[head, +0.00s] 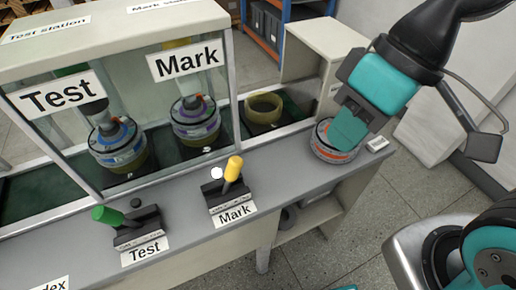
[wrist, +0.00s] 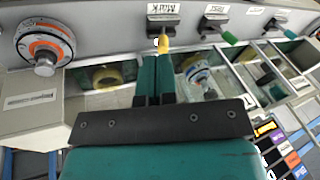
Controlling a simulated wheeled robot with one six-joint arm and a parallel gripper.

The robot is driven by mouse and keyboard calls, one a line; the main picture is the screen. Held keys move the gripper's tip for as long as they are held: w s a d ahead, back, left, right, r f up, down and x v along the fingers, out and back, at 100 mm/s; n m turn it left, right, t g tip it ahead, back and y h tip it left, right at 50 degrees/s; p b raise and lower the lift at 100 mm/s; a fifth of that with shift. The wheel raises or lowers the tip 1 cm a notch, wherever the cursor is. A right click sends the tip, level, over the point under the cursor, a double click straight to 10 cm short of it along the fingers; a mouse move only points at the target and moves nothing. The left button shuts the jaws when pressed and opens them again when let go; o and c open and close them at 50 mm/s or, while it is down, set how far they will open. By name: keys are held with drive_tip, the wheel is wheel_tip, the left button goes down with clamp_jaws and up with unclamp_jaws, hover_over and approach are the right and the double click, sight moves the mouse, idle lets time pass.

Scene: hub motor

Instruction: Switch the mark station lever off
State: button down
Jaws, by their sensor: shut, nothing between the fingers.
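The mark station lever (head: 233,168) has a yellow handle on a dark base, behind a "Mark" label (head: 235,214). Its handle tilts up and to the right in the head view. A bright white round spot (head: 217,173) shows beside it. In the wrist view the yellow handle (wrist: 163,43) appears just beyond my fingertips; contact cannot be judged there. In the head view my gripper (head: 347,131) is to the right of the lever, apart from it, in front of an orange-ringed hub motor (head: 323,153). My teal fingers are together and empty.
The green test lever (head: 107,216) leans left, with a dark round knob (head: 135,202) beside it. A glass-fronted station (head: 140,75) holding motors stands behind the levers. The grey counter (head: 285,168) is clear between the mark lever and the orange-ringed motor.

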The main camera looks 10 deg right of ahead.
drive_tip(key=w+d+f+m+g+y+b, duration=0.1)
drive_tip(key=w+f+m+g+y, duration=0.4)
drive_tip(key=w+f+m, duration=1)
drive_tip(key=w+d+m+y, duration=0.1)
drive_tip(key=w+m+y, duration=0.1)
drive_tip(key=w+m, duration=0.1)
drive_tip(key=shift+w+f+m+y, duration=0.2)
drive_tip(key=shift+m+y, duration=0.2)
drive_tip(key=shift+m, duration=0.5)
drive_tip(key=shift+s, duration=0.1)
approach(230, 179)
drive_tip(key=shift+w+d+f, duration=0.2)
drive_tip(key=shift+w+f, duration=0.25)
drive_tip(key=shift+f, duration=0.15)
drive_tip(key=shift+w+d+f, duration=0.15)
drive_tip(key=shift+w+f, duration=0.3)
drive_tip(key=shift+f, duration=0.1)
drive_tip(key=shift+s+a+r+p, duration=0.2)
drive_tip(key=shift+s+a, duration=0.1)
drive_tip(key=shift+a, duration=0.3)
drive_tip(key=shift+s+a+r+p, duration=0.2)
drive_tip(key=shift+s+a+p, duration=0.05)
drive_tip(key=shift+a, duration=0.35)
drive_tip(key=shift+s+a+r+p, duration=0.2)
drive_tip(key=shift+s+a, duration=0.1)
drive_tip(key=shift+a, duration=0.35)
